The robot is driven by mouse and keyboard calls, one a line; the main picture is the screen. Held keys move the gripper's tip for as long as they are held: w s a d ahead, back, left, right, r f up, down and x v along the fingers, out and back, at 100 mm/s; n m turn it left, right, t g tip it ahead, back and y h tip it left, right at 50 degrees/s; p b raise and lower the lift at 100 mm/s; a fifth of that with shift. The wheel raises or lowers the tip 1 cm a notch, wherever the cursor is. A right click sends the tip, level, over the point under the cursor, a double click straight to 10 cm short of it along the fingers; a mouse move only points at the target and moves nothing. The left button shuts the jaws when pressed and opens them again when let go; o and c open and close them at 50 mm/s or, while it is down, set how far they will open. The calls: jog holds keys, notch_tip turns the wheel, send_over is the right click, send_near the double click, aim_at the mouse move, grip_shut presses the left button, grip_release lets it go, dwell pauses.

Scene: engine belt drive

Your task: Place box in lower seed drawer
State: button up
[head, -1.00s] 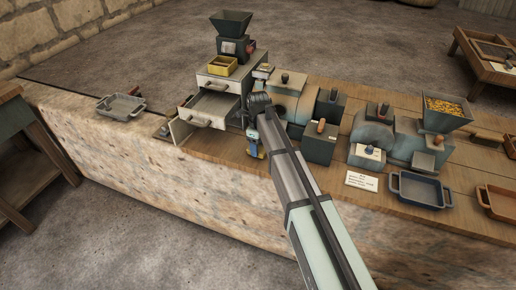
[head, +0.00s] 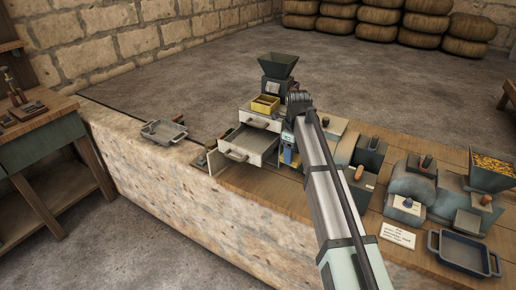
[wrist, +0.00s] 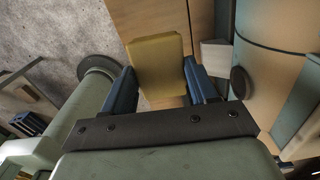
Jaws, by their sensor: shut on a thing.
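My gripper (head: 290,156) hangs just right of the drawer cabinet, above the bench. In the wrist view its blue fingers (wrist: 160,88) are shut on a yellow box (wrist: 158,62). In the head view, only a small part of the held box (head: 288,158) shows between the fingers. The pale cabinet stands on the bench. Its lower drawer (head: 249,146) is pulled out, and the visible part of its inside looks empty. The upper drawer (head: 258,122) is nearly or fully shut. My forearm hides part of what lies behind the gripper.
A yellow open tray (head: 265,104) and a dark hopper machine (head: 277,78) stand on or behind the cabinet. Grey blocks and machines (head: 368,155) crowd the bench to the right. A grey tray (head: 163,132) lies left. A blue tray (head: 462,250) sits front right.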

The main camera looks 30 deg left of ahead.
jog(key=r+n, duration=0.1)
jog(key=n, duration=0.1)
jog(key=shift+w+a+r+n, duration=0.4)
jog(key=n, duration=0.3)
jog(key=shift+w+a+r+n, duration=0.1)
jog(key=shift+w+r+n, duration=0.1)
jog(key=shift+r+n, duration=0.1)
jog(key=n, duration=0.5)
jog(key=shift+n, duration=0.3)
jog(key=n, duration=0.6)
jog(key=shift+s+n, duration=0.1)
jog(key=shift+n, duration=0.2)
send_over(249, 148)
jog(key=shift+f, duration=1.75)
jog(key=shift+f, duration=0.15)
jog(key=o, duration=1.1)
